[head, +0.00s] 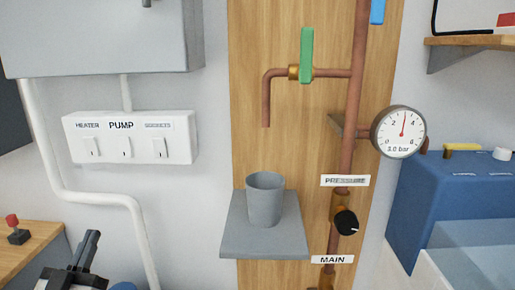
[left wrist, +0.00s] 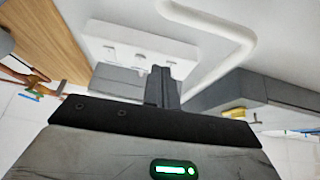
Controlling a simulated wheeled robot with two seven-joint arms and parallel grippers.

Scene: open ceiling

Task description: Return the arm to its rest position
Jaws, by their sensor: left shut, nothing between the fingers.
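My left gripper (head: 91,238) shows at the lower left of the head view, with its dark fingers pointing up. It is shut and empty, below the white switch panel (head: 128,138) and apart from it. In the left wrist view its closed fingers (left wrist: 162,84) stand in front of the panel (left wrist: 135,45). My right gripper is in neither view.
A white pipe (head: 98,199) runs down the wall close to the gripper. A wooden bench (head: 30,246) with a red-topped switch (head: 13,220) is at the left. A grey cup (head: 265,203) stands upright on a grey shelf (head: 262,246) beneath the copper outlet (head: 267,105).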

